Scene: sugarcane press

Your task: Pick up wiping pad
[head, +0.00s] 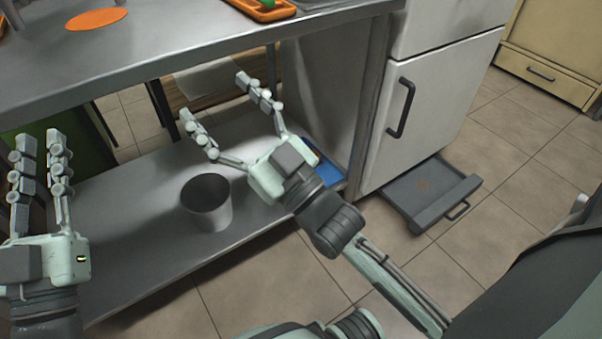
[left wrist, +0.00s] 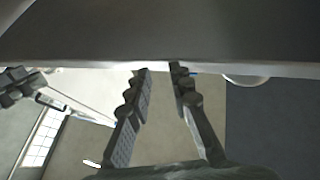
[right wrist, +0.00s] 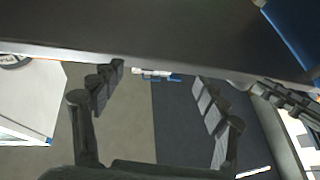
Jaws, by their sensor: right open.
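A flat blue thing (head: 325,172), which may be the wiping pad, lies at the right end of the lower metal shelf, partly hidden behind my right gripper. A blue surface, probably the same thing, also shows in the top right corner of the right wrist view (right wrist: 296,32). My right gripper (head: 215,98) is open and empty. It appears in front of the shelf opening, with its fingers pointing up and left, away from the blue thing. My left gripper (head: 38,140) is at the far left, empty, with a narrow gap between its fingers.
A grey metal bucket (head: 208,204) stands on the lower shelf (head: 130,225). The worktop (head: 180,50) overhangs it and carries an orange disc (head: 97,19) and an orange tray (head: 262,10). A white cabinet (head: 432,115) stands right, with a grey tray (head: 425,192) low on the floor.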

